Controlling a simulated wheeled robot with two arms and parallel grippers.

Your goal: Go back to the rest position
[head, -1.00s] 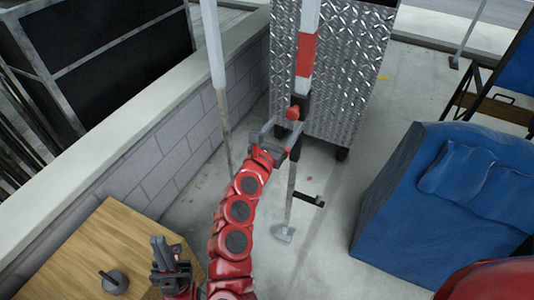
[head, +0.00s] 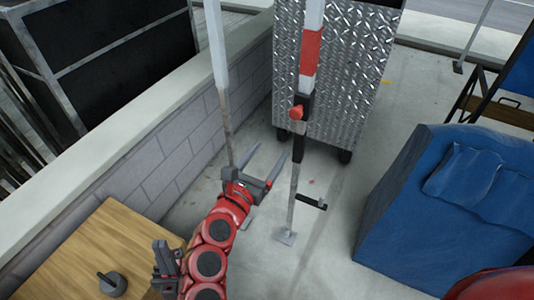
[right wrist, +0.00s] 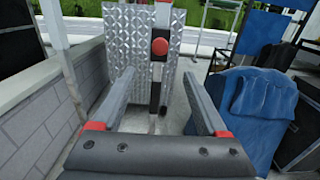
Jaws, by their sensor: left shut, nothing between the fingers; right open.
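My right gripper (head: 269,153) is open and empty in the middle of the head view, its two fingers spread towards the lower part of a red-and-white pole (head: 311,55). The pole has a black clamp with a red knob (head: 296,113) and a black crank handle (head: 313,203). A gap shows between the fingers and the pole. In the right wrist view, the red knob (right wrist: 160,46) stands ahead, beyond the open fingers (right wrist: 158,92). My left gripper (head: 162,258) is shut and empty at the lower left, beside the wooden table's right edge.
A wooden table (head: 95,240) with a small dark grey object (head: 112,284) stands at lower left. A block wall (head: 150,165) runs along the left, with a thin white pole (head: 214,50) near it. A metal truck box (head: 345,75) is behind. A blue-covered block (head: 410,225) stands right.

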